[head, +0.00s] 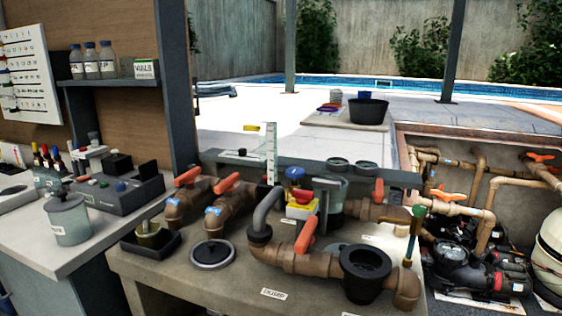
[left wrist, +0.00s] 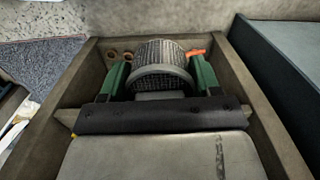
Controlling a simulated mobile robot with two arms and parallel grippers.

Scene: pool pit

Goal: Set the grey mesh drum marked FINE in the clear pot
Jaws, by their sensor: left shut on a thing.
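In the left wrist view, my left gripper (left wrist: 160,72) has its two green fingers on either side of a grey mesh drum (left wrist: 158,52) with a smooth grey rim. The gripper is shut on the drum, which lies tilted toward the camera inside a brown-walled bay. No FINE marking shows on the visible side. In the head view, a clear, greenish pot (head: 336,200) stands among the pipes at the back of the bench, partly hidden by a red and yellow part. Neither gripper shows in the head view.
A black open pot (head: 366,272) sits in the pipework at the bench front. A dark round lid (head: 212,253) lies left of it. Pipes with orange handles (head: 305,236) crowd the bench. A lidded clear jar (head: 68,218) stands on the left counter.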

